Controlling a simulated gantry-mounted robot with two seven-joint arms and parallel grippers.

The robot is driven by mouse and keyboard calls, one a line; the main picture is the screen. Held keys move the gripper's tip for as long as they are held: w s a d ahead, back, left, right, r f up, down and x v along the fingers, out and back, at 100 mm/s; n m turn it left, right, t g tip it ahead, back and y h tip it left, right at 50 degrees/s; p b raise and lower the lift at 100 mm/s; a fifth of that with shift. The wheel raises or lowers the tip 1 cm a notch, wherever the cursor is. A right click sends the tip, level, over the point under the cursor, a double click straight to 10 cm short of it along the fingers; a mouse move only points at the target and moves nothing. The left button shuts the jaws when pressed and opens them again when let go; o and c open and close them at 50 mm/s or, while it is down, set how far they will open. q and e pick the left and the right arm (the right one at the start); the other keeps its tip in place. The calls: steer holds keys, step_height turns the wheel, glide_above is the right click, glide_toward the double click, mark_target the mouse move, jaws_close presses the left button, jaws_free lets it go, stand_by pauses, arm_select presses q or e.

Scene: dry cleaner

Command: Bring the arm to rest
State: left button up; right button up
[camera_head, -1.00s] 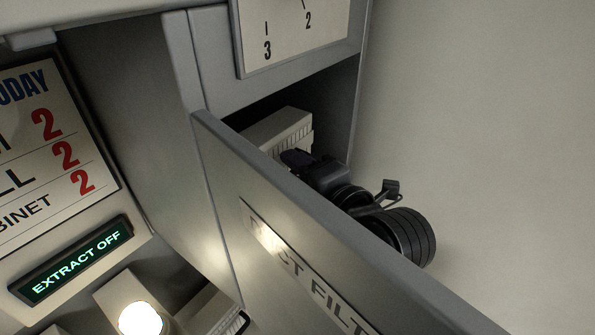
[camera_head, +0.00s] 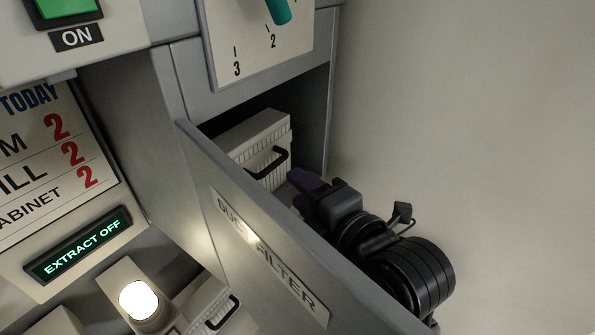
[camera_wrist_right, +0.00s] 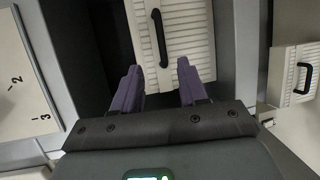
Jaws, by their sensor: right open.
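My right gripper (camera_head: 300,188) is at the mouth of the open dust filter compartment, behind its open door (camera_head: 238,215). In the right wrist view its two purple fingers (camera_wrist_right: 158,90) are spread apart with nothing between them. A white pleated filter (camera_head: 258,145) with a black handle sits inside the compartment. The filter also shows in the right wrist view (camera_wrist_right: 186,30), ahead of the fingertips, with its handle between their lines; the fingers look apart from it. My left gripper is not in view.
The door, labelled as the dust filter, stands open in front of my right arm. A second filter (camera_head: 207,302) with a black handle is at the lower left, near a lit lamp (camera_head: 138,301). A display (camera_head: 78,246) reads EXTRACT OFF. A dial panel (camera_head: 255,50) is above the compartment. The right side shows plain wall.

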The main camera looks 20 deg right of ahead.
steer(key=s+d+f+m+g+p, duration=0.1)
steer(key=s+f+g+p, duration=0.15)
steer(key=f, duration=0.55)
steer(key=s+d+f+m+g+h+p, duration=0.1)
steer(key=s+f+g, duration=0.15)
steer(key=f, duration=0.45)
steer(key=s+d+f+m+g+p, duration=0.1)
steer(key=s+d+f+g+p, duration=0.15)
steer(key=f, duration=0.55)
steer(key=s+d+f+m+g+h+p, duration=0.1)
steer(key=s+f+m+g, duration=0.1)
steer(key=s+f+m, duration=0.3)
steer(key=s+d+f+m+g+h, duration=0.1)
steer(key=s+d+f+m+g, duration=0.1)
steer(key=s+f+m, duration=0.3)
steer(key=s+m, duration=0.4)
steer(key=m, duration=0.2)
steer(key=shift+s+d+f+p, duration=0.3)
steer(key=shift+s+f+p, duration=0.05)
steer(key=shift+p, duration=0.05)
